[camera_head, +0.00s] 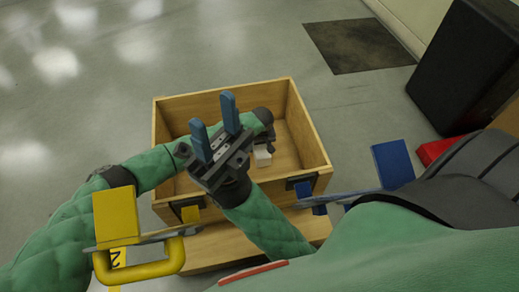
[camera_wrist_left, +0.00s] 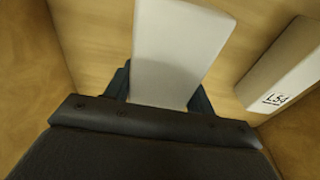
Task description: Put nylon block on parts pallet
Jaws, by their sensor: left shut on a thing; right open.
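A pale white block (camera_wrist_left: 180,50), which I take for the nylon block, stands between the dark teal fingers of my left gripper (camera_wrist_left: 160,92), shut on it. In the head view my left gripper (camera_head: 264,128) reaches into the wooden crate (camera_head: 319,145), its fingers mostly hidden. A small white piece (camera_head: 262,156) shows below it; I cannot tell whether this is the held block. My right gripper (camera_head: 216,124) is open and empty, its blue fingers pointing up in front of the crate. I cannot make out a parts pallet.
Another white block (camera_wrist_left: 282,68) marked "L54" lies right of the held one, near the crate wall. A yellow block (camera_head: 116,216) is at front left, a blue block (camera_head: 393,163) and a red one (camera_head: 437,149) at right. A black box (camera_head: 462,65) stands behind.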

